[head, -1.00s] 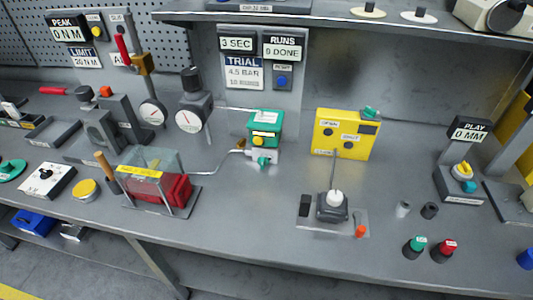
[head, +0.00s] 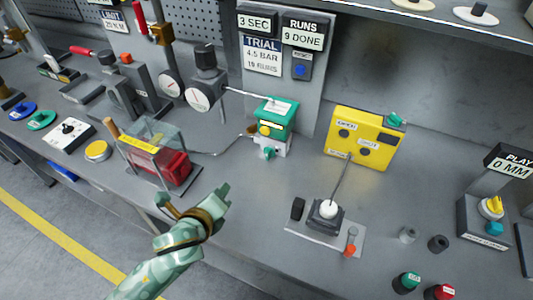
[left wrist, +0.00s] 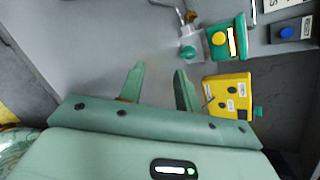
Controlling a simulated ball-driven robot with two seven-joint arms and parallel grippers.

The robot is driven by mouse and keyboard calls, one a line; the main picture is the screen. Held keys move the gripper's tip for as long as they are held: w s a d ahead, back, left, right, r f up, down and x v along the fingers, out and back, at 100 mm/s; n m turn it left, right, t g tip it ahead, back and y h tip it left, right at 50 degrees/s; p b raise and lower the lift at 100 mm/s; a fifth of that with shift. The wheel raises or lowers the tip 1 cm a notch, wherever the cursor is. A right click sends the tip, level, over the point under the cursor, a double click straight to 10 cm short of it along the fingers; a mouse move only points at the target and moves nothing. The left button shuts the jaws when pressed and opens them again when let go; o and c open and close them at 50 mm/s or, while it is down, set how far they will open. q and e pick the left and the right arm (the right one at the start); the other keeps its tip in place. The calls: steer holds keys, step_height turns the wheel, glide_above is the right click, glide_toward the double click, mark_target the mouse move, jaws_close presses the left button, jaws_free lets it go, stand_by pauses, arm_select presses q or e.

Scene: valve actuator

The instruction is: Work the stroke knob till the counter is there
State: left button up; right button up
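The counter panel (head: 303,33) at the back reads "RUNS 9 DONE". The trial card (head: 263,55) below and left of it reads 4.5 BAR; its runs figure is hard to read. The green actuator (head: 276,118) has a yellow knob (head: 264,129) and a teal knob (head: 269,153); it also shows in the left wrist view (left wrist: 230,38). No readable label shows which knob is the stroke knob. My left gripper (head: 193,194) is open and empty, in front of and left of the actuator, touching nothing visible. Its spread fingers show in the left wrist view (left wrist: 159,72).
A clear-covered case with a red block (head: 175,168) stands left of the actuator, close to my left gripper. A gauge (head: 200,94) stands behind. A yellow box (head: 358,140) and a joystick plate (head: 327,210) are on the right. Bare bench lies between gripper and joystick.

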arm_select(q)
steer(key=w+d+r+m+h, duration=0.1)
steer(key=w+d+m+h, duration=0.2)
steer(key=m, duration=0.6)
steer(key=m+b, duration=0.3)
steer(key=b, duration=0.3)
glide_toward(267, 153)
steer(key=shift+t, duration=0.3)
steer(key=x, duration=0.8)
steer(key=shift+w+f, duration=0.1)
steer(key=shift+f, duration=0.2)
steer(key=shift+p, duration=0.3)
jaws_close()
